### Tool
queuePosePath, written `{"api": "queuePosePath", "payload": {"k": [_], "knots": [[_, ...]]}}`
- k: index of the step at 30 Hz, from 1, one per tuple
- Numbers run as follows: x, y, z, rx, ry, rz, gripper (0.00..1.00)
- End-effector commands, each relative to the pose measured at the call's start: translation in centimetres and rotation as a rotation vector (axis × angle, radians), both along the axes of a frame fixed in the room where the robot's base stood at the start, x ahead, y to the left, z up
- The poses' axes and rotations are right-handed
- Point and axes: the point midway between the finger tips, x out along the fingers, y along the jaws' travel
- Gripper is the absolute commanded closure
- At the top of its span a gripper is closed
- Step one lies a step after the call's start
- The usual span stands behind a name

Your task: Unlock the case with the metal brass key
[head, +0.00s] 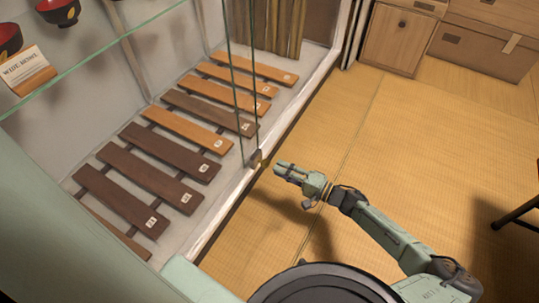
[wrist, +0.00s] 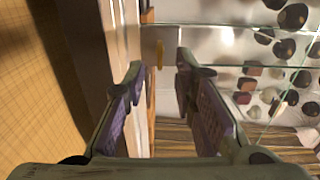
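The glass display case (head: 205,235) fills the left of the head view, and a small dark lock (head: 254,160) with a brass-coloured spot sits at the lower front edge of its glass panes. In the wrist view a thin upright brass piece (wrist: 159,52), seemingly the key, shows ahead between my fingertips. I cannot tell how far it is inserted. My gripper (head: 277,168) is just right of the lock, pointing at it. In the wrist view my gripper (wrist: 161,70) is open, its purple-padded fingers apart with nothing between the pads.
Wooden slatted racks with white tags (head: 158,150) lie inside the case, and dark red bowls (head: 60,10) stand on a glass shelf above. Wooden cabinets (head: 400,38) stand at the back.

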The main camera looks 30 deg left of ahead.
Motion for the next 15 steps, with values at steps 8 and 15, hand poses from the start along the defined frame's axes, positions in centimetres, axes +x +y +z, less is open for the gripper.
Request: {"api": "queuePosePath", "payload": {"k": [8,15], "knots": [[-0.3,4.1,-0.1,0.002,0.001,0.001,0.75],[-0.3,4.8,0.0,0.000,0.000,-0.002,0.75]]}}
